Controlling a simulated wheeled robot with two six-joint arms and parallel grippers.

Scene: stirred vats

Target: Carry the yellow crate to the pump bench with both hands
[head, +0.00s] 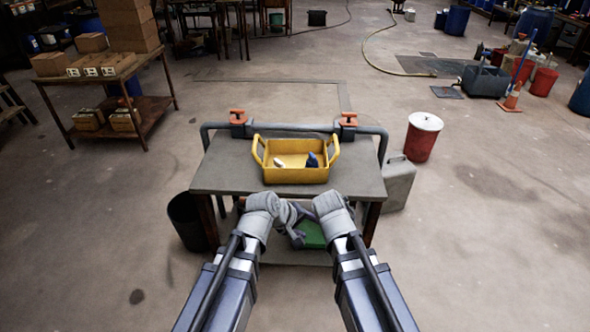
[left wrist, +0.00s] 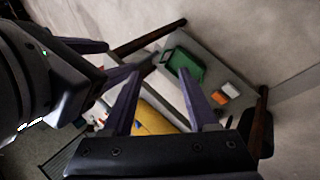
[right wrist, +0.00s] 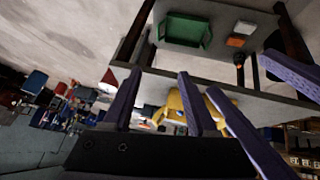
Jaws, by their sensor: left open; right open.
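The yellow crate (head: 296,175) stands upright on a grey table (head: 225,165), a raised handle at each end. A white item (head: 279,164) and a blue item (head: 312,160) lie in it. The crate shows partly in the left wrist view (left wrist: 150,121) and the right wrist view (right wrist: 175,106). My left gripper (head: 292,218) is in front of the table's near edge, apart from the crate; its jaws (left wrist: 159,72) are open and empty. My right gripper (right wrist: 160,78) is open and empty close by, mostly hidden in the head view. I cannot tell which furniture is the pump bench.
A grey pipe with orange valves (head: 238,117) runs behind the crate. A green tray (left wrist: 184,68) is on the lower shelf. A dark bin (head: 186,220) stands left; a grey can (head: 398,183) and red drum (head: 422,138) stand right. A carton-laden table (head: 150,112) is far left. Open floor lies right.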

